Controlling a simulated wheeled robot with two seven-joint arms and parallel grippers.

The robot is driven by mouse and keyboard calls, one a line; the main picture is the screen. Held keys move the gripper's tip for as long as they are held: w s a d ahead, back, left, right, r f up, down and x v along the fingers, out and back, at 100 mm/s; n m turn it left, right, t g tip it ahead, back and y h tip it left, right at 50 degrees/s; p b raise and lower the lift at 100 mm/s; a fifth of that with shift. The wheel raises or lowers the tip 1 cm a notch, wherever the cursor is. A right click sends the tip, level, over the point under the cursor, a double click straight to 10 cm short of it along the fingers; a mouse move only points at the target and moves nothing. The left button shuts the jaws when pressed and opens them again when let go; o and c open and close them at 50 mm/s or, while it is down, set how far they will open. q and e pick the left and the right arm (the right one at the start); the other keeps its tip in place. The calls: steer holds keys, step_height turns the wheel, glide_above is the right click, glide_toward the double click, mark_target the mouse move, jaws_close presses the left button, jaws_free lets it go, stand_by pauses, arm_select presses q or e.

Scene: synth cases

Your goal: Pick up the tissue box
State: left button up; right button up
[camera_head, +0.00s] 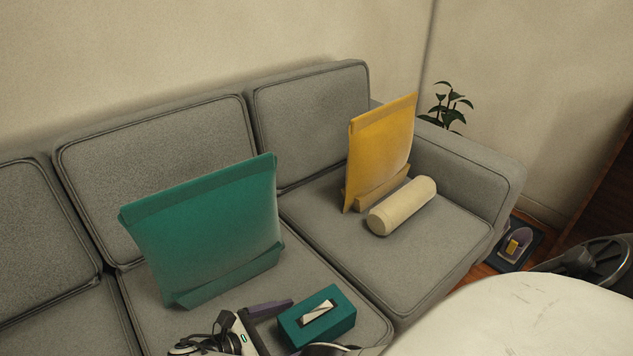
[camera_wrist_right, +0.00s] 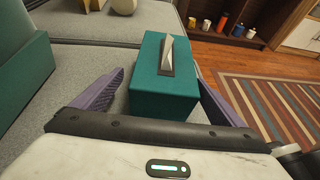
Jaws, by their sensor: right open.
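The tissue box (camera_head: 338,326) is teal with a white tissue in its top slot. It rests on the grey sofa seat, in front of a green cushion. In the right wrist view, the tissue box (camera_wrist_right: 165,92) stands straight ahead. My right gripper (camera_wrist_right: 161,78) is open, with one purple finger on each side of the box's near part. I cannot tell whether the fingers touch it. In the head view, my right gripper (camera_head: 300,322) is low, with one finger left of the box; the other finger is hidden. My left gripper is in neither view.
The large green cushion (camera_head: 208,230) leans on the backrest close to the box. A striped rug (camera_wrist_right: 275,105) and a shelf with small items (camera_wrist_right: 237,32) show beyond the sofa.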

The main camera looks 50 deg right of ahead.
mark_target(317, 323)
steer(key=x, duration=0.6)
steer(key=shift+s+f, duration=0.25)
steer(key=shift+s, duration=0.05)
steer(key=shift+c, duration=0.2)
steer(key=c, duration=1.1)
steer(key=shift+c, duration=0.2)
steer(key=shift+r, duration=0.15)
